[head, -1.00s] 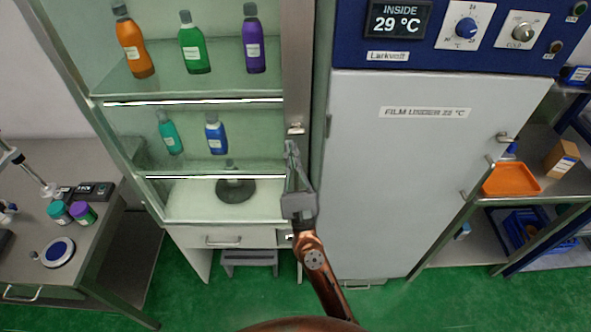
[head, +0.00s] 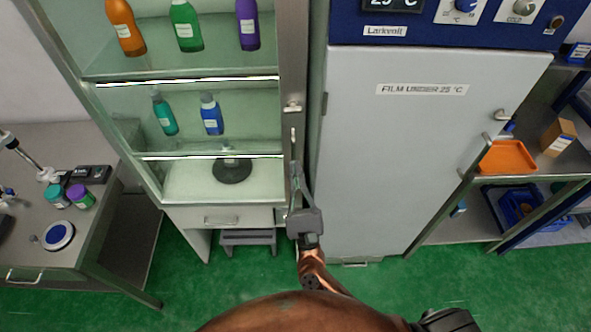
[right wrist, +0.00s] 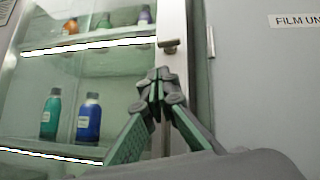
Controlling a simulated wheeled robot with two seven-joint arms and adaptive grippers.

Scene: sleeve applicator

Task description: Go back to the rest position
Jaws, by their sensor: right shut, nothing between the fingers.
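My right gripper (head: 297,172) is shut and empty. In the head view it is in front of the right edge post of the glass-fronted cabinet (head: 290,70), below the small latch. In the right wrist view its fingertips (right wrist: 160,80) meet just below the latch (right wrist: 169,45); whether they touch the post I cannot tell. My left gripper is not clearly in view; a dark part of my own body shows at the bottom right of the head view.
The cabinet holds several coloured bottles, such as a blue bottle (head: 211,115). A closed grey fridge (head: 410,160) stands right of it. A bench (head: 110,225) with small jars is at left, a shelf with an orange tray (head: 507,157) at right. Green floor lies free in front.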

